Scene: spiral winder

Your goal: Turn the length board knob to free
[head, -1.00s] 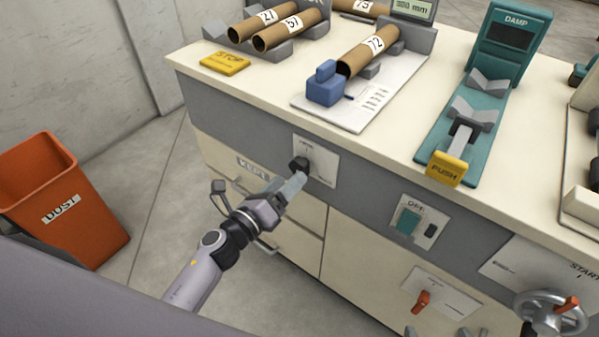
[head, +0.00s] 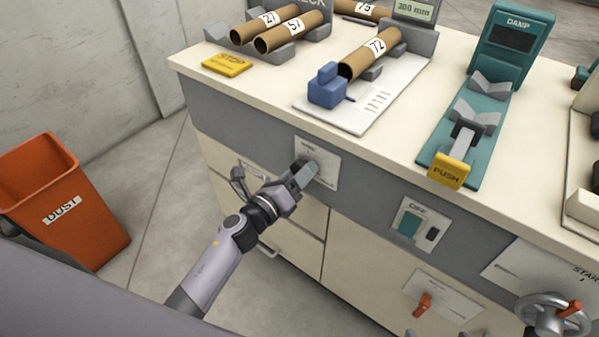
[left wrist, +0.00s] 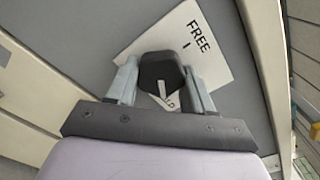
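The length board knob (left wrist: 160,75) is dark with a white pointer line. It stands on a white plate (left wrist: 215,55) marked FREE; a second, mostly hidden label shows near the pointer's lower end. The pointer is turned away from the FREE mark. My left gripper (left wrist: 160,82) has one finger on each side of the knob, close to its sides; I cannot tell whether both fingers press on it. In the head view the left gripper (head: 304,174) is at the plate (head: 325,168) on the cabinet front, and it hides the knob. My right gripper is not in view.
Above on the counter are a length board (head: 385,95) with a tube marked 72 (head: 370,52), and a yellow STOP pad (head: 226,64). A switch plate (head: 418,225) and red lever (head: 423,304) are to the right. An orange dust bin (head: 65,205) stands left.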

